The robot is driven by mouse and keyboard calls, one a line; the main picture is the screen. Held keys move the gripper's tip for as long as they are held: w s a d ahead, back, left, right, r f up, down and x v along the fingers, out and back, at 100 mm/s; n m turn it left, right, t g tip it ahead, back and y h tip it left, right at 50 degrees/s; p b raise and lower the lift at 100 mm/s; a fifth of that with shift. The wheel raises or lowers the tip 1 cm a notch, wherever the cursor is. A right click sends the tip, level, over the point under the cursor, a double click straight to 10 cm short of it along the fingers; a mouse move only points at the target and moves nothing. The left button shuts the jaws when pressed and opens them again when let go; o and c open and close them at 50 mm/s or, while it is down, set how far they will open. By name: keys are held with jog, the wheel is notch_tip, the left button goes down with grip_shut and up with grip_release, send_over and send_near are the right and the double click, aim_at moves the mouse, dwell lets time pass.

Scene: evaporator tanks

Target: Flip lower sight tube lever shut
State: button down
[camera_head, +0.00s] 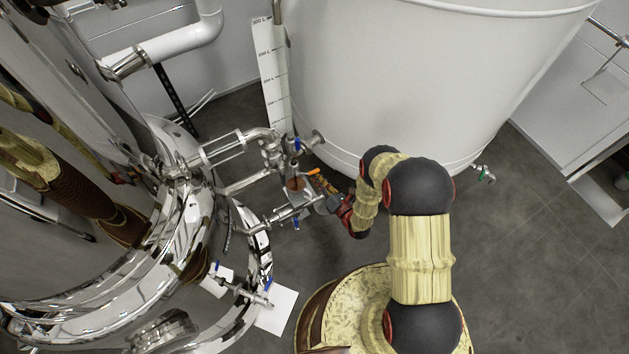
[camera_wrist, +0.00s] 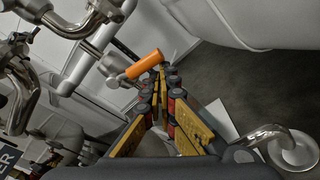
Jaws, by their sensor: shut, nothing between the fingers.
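An orange lever handle (camera_head: 316,176) sits on the pipework below the foot of the scaled sight tube (camera_head: 268,75), beside the big white tank. In the wrist view the orange handle (camera_wrist: 143,64) is a thick cylinder lying aslant on steel pipework. My gripper (camera_head: 326,203) is close beside it in the head view. In the wrist view my gripper (camera_wrist: 161,75) is shut and empty, its fingertips right by the handle's right end. I cannot tell whether they touch.
The white tank (camera_head: 400,90) stands behind my arm. Polished steel vessels (camera_head: 110,260) stand at left, with pipes reaching across. Blue valve levers (camera_head: 297,143) are near the orange one. A green-handled tap (camera_head: 485,174) is at right. Grey floor (camera_head: 540,240) is open at right.

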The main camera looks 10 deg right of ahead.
jog(key=shift+w+d+r, duration=0.1)
jog(key=shift+d+r, duration=0.05)
jog(key=shift+r, duration=0.2)
dwell(0.6)
